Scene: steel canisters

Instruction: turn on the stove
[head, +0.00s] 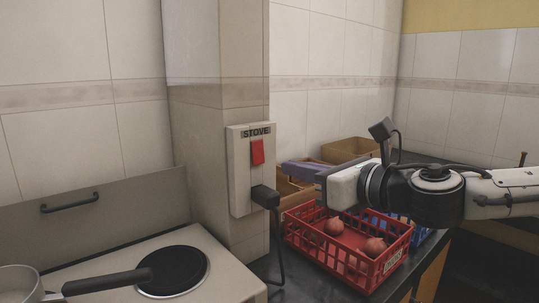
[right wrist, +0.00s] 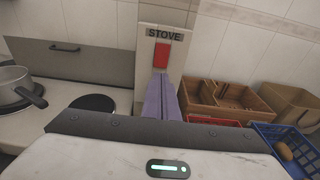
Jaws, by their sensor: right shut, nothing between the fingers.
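The stove switch is a red rocker (head: 257,151) on a pale wall box (head: 240,190) labelled STOVE, fixed to a tiled pillar. The switch also shows in the right wrist view (right wrist: 161,55). My right gripper (head: 290,168) comes in from the right with its purple fingers shut and empty. The fingertips (right wrist: 160,80) point toward the box and appear just below the red switch in the wrist view; I cannot tell whether they touch. The stove top (head: 215,245) has a dark round plate (head: 173,271). My left gripper is not in view.
A pot (head: 18,283) with a dark handle stands at the lower left. A black plug with a cable (head: 265,196) sits at the box's lower corner.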

